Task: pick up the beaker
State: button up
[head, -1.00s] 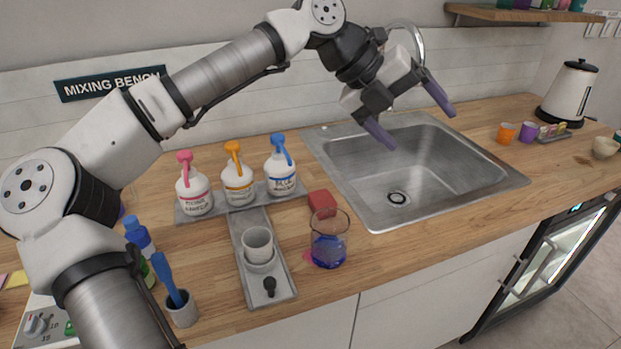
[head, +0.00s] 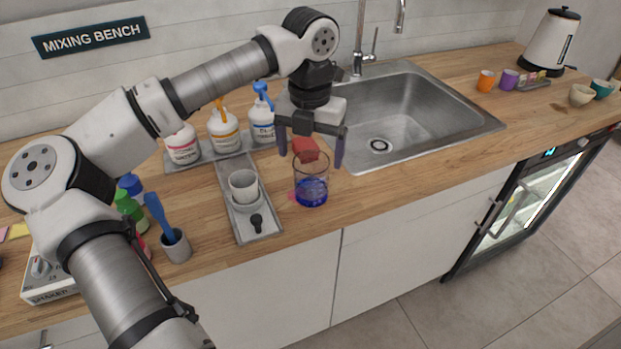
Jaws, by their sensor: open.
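The beaker (head: 311,186) is clear glass with blue liquid in its lower part. It stands upright on the wooden counter in the head view, in front of the sink's left corner. My gripper (head: 311,160) is open and points down, with its two purple fingers apart. In the picture the fingertips lie at the left and right of the beaker's upper part. I cannot tell whether the fingers are around the glass or still behind or above it. No contact is visible.
A red block (head: 305,149) lies just behind the beaker. A grey tray (head: 232,207) with a white cup (head: 243,186) is close on the left. Pump bottles (head: 223,130) stand behind. The sink (head: 430,110) is to the right. The counter right of the beaker is clear.

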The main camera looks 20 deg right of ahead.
aim_at(311, 172)
jog(key=shift+s+f+p, duration=0.15)
jog(key=shift+f+p, duration=0.35)
jog(key=shift+f, duration=0.9)
jog(key=shift+s+f+p, duration=0.15)
jog(key=shift+f+p, duration=0.3)
jog(key=shift+f, duration=0.95)
jog(key=c, duration=1.2)
jog(key=shift+r, duration=0.2)
notch_tip(311, 172, up, 20)
jog(key=b, duration=0.2)
jog(key=shift+f+b, duration=0.25)
jog(key=shift+b, duration=0.15)
